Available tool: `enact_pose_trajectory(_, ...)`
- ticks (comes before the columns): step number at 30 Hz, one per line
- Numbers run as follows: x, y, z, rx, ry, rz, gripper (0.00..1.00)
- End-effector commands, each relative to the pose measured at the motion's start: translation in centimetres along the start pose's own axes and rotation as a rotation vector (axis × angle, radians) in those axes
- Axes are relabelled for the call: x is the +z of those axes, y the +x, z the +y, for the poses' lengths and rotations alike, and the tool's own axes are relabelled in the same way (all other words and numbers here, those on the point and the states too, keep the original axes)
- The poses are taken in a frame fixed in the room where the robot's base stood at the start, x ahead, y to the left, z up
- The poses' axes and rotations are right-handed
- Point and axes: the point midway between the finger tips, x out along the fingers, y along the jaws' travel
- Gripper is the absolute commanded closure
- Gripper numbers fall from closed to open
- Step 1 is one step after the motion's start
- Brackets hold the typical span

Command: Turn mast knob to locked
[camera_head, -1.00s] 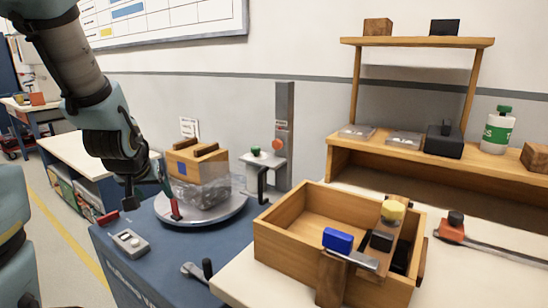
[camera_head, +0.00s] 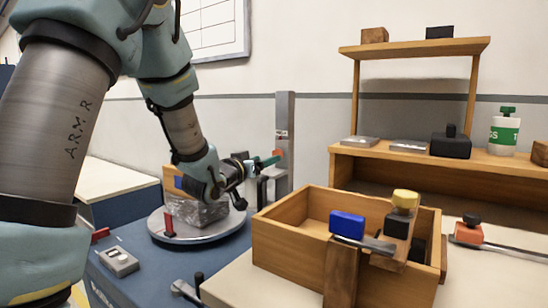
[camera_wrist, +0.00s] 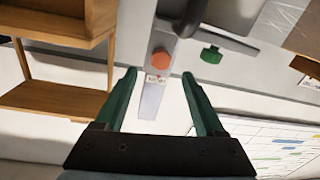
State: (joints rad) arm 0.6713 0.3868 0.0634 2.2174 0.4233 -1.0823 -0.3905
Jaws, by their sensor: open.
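The mast (camera_head: 284,120) is a grey upright post behind the turntable in the head view. In the wrist view the mast (camera_wrist: 151,103) runs between my fingers, with a small printed label on it. The round orange-red mast knob (camera_wrist: 160,59) shows just beyond my fingertips, roughly centred between them. I cannot read its setting. My gripper (camera_wrist: 159,73) has two green fingers spread apart with nothing between them. In the head view my gripper (camera_head: 268,160) is in front of the mast at knob height and largely covers the knob. I see no contact with the knob.
A green knob (camera_wrist: 211,55) and a dark handle (camera_wrist: 192,14) are close to the mast. The turntable (camera_head: 197,233) with a wrapped crate stands below my arm. A wooden box (camera_head: 285,236) is at front right, with a wooden shelf (camera_head: 420,46) behind.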

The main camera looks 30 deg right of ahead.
Motion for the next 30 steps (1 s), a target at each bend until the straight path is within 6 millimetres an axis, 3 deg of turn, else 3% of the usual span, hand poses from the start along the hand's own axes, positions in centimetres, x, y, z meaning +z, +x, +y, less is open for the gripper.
enact_pose_trajectory(3,-0.1,2.3,0.0,0.000,0.000,0.000,0.29)
enact_pose_trajectory(9,0.0,5.1,0.0,-0.001,0.001,-0.001,0.29)
enact_pose_trajectory(22,0.0,6.2,-0.1,-0.002,0.000,-0.001,0.29)
enact_pose_trajectory(30,0.0,6.2,-0.1,-0.002,0.000,-0.001,0.57)
